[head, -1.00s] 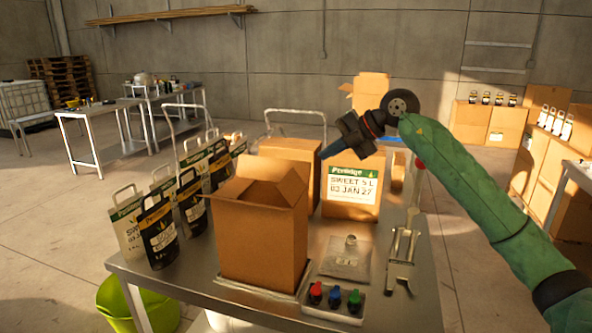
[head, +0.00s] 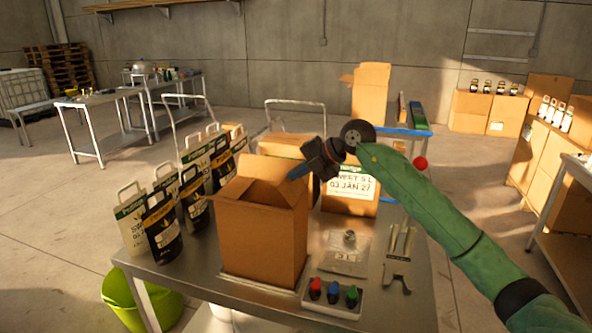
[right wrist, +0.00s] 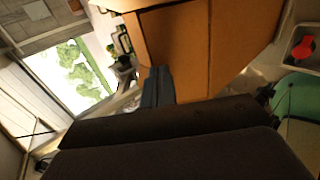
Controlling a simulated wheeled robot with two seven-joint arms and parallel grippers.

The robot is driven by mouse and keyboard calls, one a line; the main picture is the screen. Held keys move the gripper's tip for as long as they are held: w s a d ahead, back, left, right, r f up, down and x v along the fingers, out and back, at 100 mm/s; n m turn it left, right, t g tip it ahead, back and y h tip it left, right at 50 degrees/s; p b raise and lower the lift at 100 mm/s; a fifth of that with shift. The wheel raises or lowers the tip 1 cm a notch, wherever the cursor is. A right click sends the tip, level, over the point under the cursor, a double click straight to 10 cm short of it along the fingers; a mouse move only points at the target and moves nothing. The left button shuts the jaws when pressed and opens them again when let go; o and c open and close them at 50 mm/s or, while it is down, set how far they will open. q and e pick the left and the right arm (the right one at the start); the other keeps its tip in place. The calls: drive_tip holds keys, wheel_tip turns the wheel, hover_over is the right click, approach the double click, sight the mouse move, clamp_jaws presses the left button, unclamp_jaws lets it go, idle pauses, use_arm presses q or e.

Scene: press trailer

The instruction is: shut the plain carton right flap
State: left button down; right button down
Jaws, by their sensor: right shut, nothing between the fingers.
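The plain carton (head: 258,245) stands upright on the metal table, its top open with flaps raised around the opening. A raised flap at its right and back (head: 290,190) rises near my gripper. My right gripper (head: 292,177) is shut and empty. Its blue fingertips are at the carton's upper right edge; I cannot tell whether they touch the flap. In the right wrist view, the shut fingers (right wrist: 158,88) lie against or just in front of brown cardboard (right wrist: 215,45). My left gripper is not in view.
A labelled carton (head: 350,190) stands behind on the right. Several black and white bags (head: 162,228) stand to the left. A tray of red, blue and green items (head: 333,296), a clear bag (head: 346,252) and a metal tool (head: 398,258) lie to the right on the table (head: 410,300).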

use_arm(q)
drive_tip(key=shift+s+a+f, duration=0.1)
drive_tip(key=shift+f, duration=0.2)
use_arm(e)
drive_tip(key=shift+w+a+f, duration=0.1)
drive_tip(key=shift+a+f, duration=0.1)
